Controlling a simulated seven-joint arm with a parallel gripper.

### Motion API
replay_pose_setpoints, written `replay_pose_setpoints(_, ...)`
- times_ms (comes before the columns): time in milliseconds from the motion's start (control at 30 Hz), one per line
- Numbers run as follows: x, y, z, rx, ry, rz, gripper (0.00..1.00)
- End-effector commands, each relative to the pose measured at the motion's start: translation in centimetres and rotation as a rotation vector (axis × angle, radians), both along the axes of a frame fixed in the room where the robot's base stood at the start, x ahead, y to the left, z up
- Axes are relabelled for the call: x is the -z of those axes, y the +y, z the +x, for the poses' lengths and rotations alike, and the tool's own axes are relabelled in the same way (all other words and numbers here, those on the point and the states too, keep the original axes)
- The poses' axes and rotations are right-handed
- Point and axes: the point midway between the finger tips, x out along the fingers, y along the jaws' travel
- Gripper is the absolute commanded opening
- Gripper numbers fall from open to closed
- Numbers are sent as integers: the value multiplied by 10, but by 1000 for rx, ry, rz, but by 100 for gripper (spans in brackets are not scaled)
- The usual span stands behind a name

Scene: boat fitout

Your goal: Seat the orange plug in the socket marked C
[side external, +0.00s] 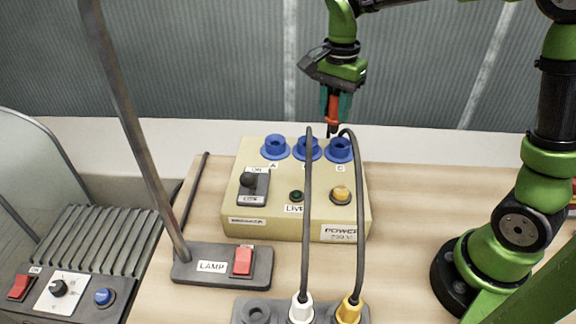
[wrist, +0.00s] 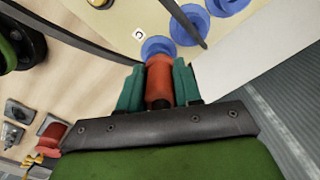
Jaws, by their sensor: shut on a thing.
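The orange plug (side external: 333,108) is held upright between the teal fingers of my gripper (side external: 336,103), above the back of the cream power box (side external: 270,207). In the wrist view the orange plug (wrist: 159,76) sits between both fingers (wrist: 158,90). Socket C (side external: 341,150) is the blue ring at the right end of a row on the box. The plug is above and slightly left of it in the side view, with a gap. In the wrist view the blue socket by the C label (wrist: 157,46) is just past the plug and partly covered by it.
Two other blue sockets (side external: 275,147) stand left of C. Two dark cables arch in front of the box, from a white plug (side external: 301,308) and a yellow plug (side external: 350,308), close to socket C. A lamp base (side external: 222,265) and post stand left.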

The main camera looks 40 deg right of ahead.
Motion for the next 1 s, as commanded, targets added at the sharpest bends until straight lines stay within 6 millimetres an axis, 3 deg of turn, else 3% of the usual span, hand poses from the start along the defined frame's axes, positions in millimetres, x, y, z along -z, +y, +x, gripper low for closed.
replay_pose_setpoints(100,-2,-21,-2,56,0,1,0)
replay_pose_setpoints(200,-1,-27,-3,73,1,1,0)
replay_pose_setpoints(633,24,-28,-3,74,1,1,0)
replay_pose_setpoints(1000,27,-27,-2,73,0,1,0)
